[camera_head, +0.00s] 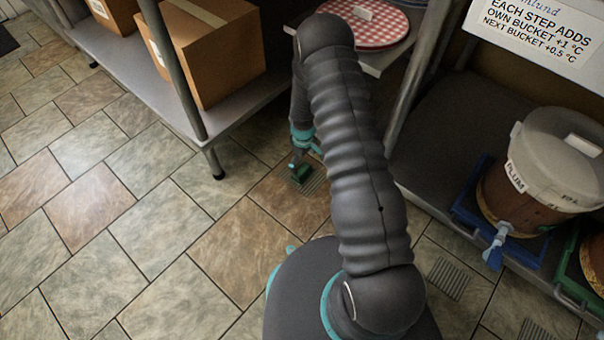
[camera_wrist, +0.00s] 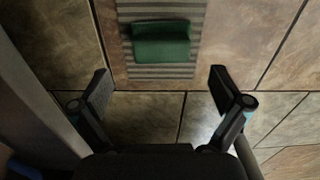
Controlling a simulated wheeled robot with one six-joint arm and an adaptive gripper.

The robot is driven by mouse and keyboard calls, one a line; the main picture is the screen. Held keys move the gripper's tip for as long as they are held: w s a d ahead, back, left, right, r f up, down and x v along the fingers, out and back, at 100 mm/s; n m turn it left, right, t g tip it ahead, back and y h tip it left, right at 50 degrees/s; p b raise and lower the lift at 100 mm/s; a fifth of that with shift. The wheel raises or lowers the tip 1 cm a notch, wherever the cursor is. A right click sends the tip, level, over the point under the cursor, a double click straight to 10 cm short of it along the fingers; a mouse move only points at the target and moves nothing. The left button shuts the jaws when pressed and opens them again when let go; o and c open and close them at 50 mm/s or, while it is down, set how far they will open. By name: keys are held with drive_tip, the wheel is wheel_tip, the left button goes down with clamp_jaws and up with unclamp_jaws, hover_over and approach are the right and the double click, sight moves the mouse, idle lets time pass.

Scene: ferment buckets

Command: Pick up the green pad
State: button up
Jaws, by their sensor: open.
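The green pad (camera_wrist: 161,43) lies on a striped floor grate or mat in the wrist view, ahead of my fingers and between their lines. My gripper (camera_wrist: 158,82) is open and empty, its two fingers spread to the left and right below the pad in the picture. The pad also shows in the head view (camera_head: 301,171), small and dark green, just below the end of my arm. There my gripper (camera_head: 299,158) is partly hidden and looks close above the pad. I cannot tell the exact gap.
A low metal shelf (camera_head: 240,92) with cardboard boxes (camera_head: 207,50) stands at left; its leg is near my arm. A bucket labelled PLUM (camera_head: 530,185) stands on a blue tray (camera_head: 472,222) at right. A plate with red checks (camera_head: 362,24) is behind. Tiled floor at left is clear.

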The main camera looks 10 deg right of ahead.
sight(302, 169)
drive_tip(key=shift+a+f+b, duration=0.1)
drive_tip(key=shift+f+b, duration=0.25)
drive_tip(key=shift+f, duration=2.7)
drive_tip(key=c, duration=1.1)
drive_tip(key=shift+r, duration=0.55)
drive_tip(key=r, duration=0.2)
drive_tip(key=s+r, duration=0.1)
drive_tip(key=r, duration=0.1)
drive_tip(key=shift+d+p, duration=0.35)
drive_tip(key=shift+p, duration=0.05)
drive_tip(key=s+d+r, duration=0.6)
drive_tip(key=s, duration=0.2)
drive_tip(key=shift+s+p, duration=0.3)
drive_tip(key=shift+p, duration=0.1)
